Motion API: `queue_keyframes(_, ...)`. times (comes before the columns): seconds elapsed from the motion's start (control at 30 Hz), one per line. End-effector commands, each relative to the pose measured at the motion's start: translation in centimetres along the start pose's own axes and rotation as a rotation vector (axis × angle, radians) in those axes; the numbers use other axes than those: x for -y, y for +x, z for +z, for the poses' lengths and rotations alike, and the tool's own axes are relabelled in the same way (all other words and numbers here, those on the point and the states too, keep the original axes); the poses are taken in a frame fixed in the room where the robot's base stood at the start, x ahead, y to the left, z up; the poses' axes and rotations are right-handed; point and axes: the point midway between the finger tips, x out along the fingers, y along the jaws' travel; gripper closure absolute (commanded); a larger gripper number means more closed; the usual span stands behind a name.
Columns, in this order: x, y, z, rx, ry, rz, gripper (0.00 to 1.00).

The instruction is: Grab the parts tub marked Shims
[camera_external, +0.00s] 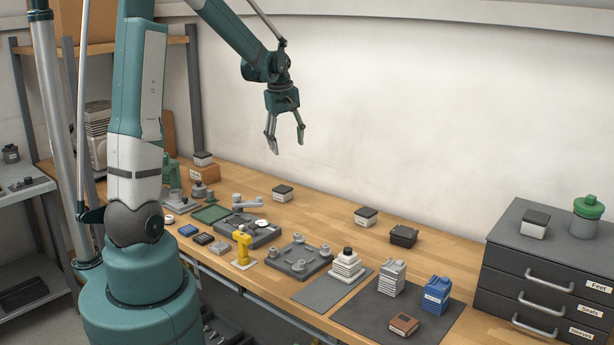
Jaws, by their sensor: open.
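Several small tubs with dark lids stand about, and their labels are too small to read, so I cannot tell which is marked Shims. One white tub (282,194) is at the back of the bench, left of centre. Another white tub (365,217) stands further right, beside a dark tub (403,236). A white tub (534,224) sits on the drawer cabinet, and another (203,159) is at the far left on an orange-brown block. My gripper (288,147) is open and empty, pointing down in the air above the back of the bench, apart from every tub.
Drawers marked Feet, Seals and Sleeves are in the dark cabinet (522,262) at right, with a green canister (587,216) on top. The back strip has clear gaps.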

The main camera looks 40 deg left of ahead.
Motion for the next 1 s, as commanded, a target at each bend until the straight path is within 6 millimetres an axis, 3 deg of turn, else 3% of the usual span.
queue_keyframes(0.6,-1.2,11.8,-7.5,0.054,-0.304,-0.104,0.43)
queue_keyframes(0.8,-1.0,15.8,-9.5,0.067,-0.397,-0.138,0.43)
queue_keyframes(1.0,-0.7,18.6,-10.8,0.074,-0.463,-0.163,0.43)
